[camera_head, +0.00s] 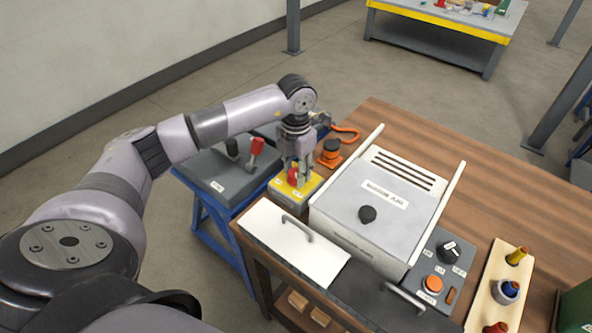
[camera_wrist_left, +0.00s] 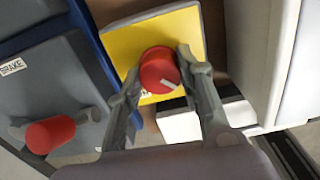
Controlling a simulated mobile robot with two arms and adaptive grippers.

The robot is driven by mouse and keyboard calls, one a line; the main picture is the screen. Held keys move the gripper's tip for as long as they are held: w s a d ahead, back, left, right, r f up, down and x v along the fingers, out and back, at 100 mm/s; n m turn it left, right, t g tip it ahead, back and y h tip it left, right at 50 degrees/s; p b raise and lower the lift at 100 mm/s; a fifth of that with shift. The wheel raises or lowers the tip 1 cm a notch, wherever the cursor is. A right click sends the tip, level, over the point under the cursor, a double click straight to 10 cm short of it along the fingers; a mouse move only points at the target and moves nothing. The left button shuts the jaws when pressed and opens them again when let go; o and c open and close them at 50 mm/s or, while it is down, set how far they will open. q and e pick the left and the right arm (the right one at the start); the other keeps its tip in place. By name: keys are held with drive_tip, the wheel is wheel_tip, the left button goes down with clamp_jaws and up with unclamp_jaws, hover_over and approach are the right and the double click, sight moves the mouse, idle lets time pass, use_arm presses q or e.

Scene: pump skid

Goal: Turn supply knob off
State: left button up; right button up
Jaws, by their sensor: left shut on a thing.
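A red round knob (camera_head: 293,175) sits on a yellow panel (camera_head: 311,184) on top of a small grey box at the left edge of the wooden bench. In the left wrist view the red knob (camera_wrist_left: 159,70) carries a pale pointer mark aimed to the lower right. My left gripper (camera_head: 299,178) points down over the panel. In the left wrist view its two fingers stand on either side of the knob, shut on it. Most of the panel's lettering is hidden or unreadable. My right gripper is not in view.
A grey box with a red-topped brake lever (camera_head: 256,147) stands left of the panel. An orange-based black knob (camera_head: 331,148) is just behind. A large grey cabinet (camera_head: 378,200) stands close on the right. A white lidded box (camera_head: 292,246) lies in front.

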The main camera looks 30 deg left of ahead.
sight(296, 173)
use_arm(q)
drive_tip(key=shift+n, duration=0.4)
drive_tip(key=o, duration=1.2)
drive_tip(key=shift+c, duration=0.2)
drive_tip(key=shift+r, duration=0.15)
wheel_tip(296, 173, up, 12)
drive_tip(key=shift+f, duration=0.2)
